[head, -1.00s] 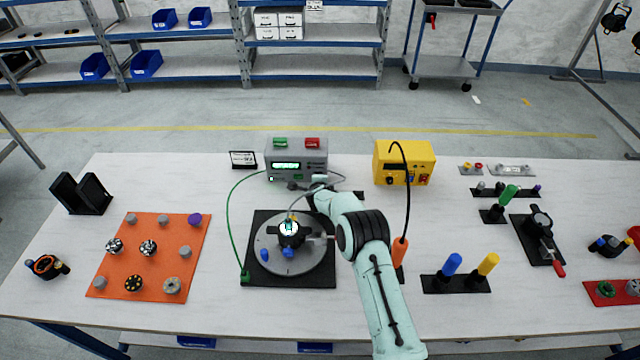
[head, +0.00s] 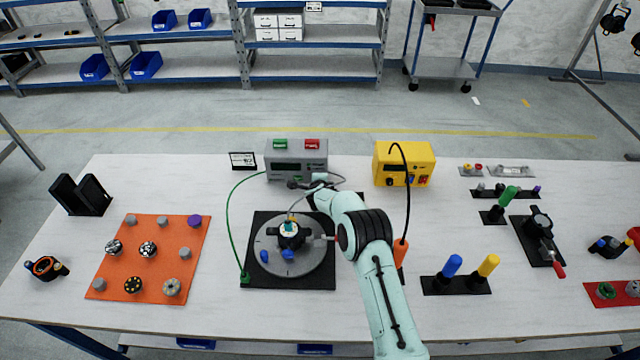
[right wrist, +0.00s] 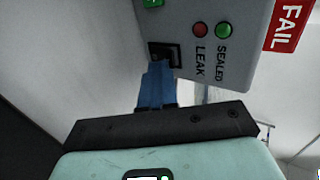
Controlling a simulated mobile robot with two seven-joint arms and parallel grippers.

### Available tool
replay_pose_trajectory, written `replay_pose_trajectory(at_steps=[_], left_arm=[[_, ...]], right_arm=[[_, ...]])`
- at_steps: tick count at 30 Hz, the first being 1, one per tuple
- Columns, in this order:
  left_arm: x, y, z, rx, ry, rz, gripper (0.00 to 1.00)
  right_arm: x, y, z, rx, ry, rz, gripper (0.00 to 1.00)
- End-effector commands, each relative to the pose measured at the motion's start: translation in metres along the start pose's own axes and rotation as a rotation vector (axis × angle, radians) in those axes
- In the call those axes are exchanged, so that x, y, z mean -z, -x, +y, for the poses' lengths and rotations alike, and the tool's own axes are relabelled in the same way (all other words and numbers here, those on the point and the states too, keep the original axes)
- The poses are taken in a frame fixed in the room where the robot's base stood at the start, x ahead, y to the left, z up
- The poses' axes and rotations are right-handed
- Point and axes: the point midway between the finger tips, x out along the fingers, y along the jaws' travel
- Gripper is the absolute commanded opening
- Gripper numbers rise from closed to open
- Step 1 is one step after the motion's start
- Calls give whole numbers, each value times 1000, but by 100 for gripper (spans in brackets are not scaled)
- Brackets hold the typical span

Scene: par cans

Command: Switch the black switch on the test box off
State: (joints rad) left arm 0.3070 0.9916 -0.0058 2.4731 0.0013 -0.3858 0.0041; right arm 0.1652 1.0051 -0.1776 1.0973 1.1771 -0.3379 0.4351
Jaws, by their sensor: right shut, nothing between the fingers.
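The grey test box (head: 317,163) stands at the back of the table, with its front display (head: 286,166) dark. In the right wrist view its face (right wrist: 225,70) shows a red and a green lamp beside LEAK and SEALED. The black switch (right wrist: 172,52) is at the box's lower left there. My right gripper (right wrist: 158,66) is shut and empty, its blue fingertips at the switch and partly covering it. I cannot tell whether they touch it. In the head view my right gripper (head: 296,184) is small in front of the box. My left gripper is not in view.
A round grey plate (head: 268,264) with a black fixture lies before the box. A green cable (head: 228,215) runs down its left side. A yellow box (head: 405,160) with a black cable stands right of the test box. An orange mat (head: 118,262) lies left.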

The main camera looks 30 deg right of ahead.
Motion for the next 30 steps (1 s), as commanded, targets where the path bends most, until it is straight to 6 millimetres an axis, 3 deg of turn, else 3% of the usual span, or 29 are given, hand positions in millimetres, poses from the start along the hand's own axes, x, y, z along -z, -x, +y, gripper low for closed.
replay_pose_trajectory(at_steps=[11, 21, 30], left_arm=[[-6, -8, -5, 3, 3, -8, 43], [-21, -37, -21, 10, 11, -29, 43], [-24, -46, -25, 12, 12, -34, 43]], right_arm=[[0, 9, 2, 0, 1, -1, 0], [0, 70, 3, 0, 0, -3, 0], [0, 122, 1, 0, 1, -2, 0]])
